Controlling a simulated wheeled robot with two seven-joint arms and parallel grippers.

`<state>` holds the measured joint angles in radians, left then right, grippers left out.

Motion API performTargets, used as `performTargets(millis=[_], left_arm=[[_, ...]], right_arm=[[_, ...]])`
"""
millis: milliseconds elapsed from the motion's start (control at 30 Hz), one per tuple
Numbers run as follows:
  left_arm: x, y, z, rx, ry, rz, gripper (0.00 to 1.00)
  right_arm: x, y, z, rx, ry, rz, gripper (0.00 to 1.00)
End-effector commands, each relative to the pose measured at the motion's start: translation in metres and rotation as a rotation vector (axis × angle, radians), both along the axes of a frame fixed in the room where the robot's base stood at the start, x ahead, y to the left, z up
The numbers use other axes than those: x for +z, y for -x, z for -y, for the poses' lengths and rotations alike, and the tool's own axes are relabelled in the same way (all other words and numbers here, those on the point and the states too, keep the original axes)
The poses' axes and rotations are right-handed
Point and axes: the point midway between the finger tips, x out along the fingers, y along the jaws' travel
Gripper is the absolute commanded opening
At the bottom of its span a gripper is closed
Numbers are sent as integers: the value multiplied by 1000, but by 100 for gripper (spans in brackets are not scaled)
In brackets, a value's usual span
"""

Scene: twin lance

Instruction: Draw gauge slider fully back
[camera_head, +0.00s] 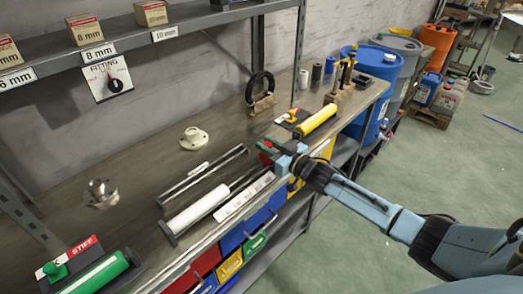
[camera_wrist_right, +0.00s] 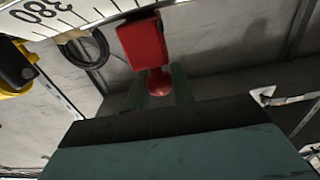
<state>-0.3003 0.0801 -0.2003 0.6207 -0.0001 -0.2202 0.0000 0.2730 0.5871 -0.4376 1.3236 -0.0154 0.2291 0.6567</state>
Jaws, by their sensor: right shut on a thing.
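The gauge lies on the bench in the head view, with dark rails, a white cylinder (camera_head: 198,209) at its near-left end and a white printed scale strip (camera_head: 244,197) along the front. A red slider (camera_head: 265,146) shows at the far-right end of the rails, partly hidden by my gripper. My right gripper (camera_head: 275,148) is there, shut on the slider. In the right wrist view the slider's red block (camera_wrist_right: 143,42) and round knob (camera_wrist_right: 159,82) show, with the knob between the fingers (camera_wrist_right: 159,88). The scale (camera_wrist_right: 75,15) runs at upper left. My left gripper is not seen.
A metal flange (camera_head: 102,193) and a pale flange (camera_head: 194,138) sit behind. A shelf (camera_head: 130,45) overhangs the bench; coloured bins hang below its front edge.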

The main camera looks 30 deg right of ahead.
Motion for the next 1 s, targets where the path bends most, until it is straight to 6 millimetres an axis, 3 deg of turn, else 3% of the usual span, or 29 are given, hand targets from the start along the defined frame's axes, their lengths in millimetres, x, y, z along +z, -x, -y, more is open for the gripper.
performTargets(millis=[267, 300, 467, 767, 1000], left_arm=[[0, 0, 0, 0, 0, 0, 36], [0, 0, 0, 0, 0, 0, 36], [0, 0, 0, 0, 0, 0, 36], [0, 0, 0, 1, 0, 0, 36], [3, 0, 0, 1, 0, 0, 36]], right_arm=[[1, -1, 6, -10, 3, -1, 0], [1, -2, 6, -10, 3, -1, 26], [1, -1, 5, -9, 3, -1, 45], [0, 1, 4, -6, 3, -1, 45], [0, 26, 13, -5, 4, -4, 45]])
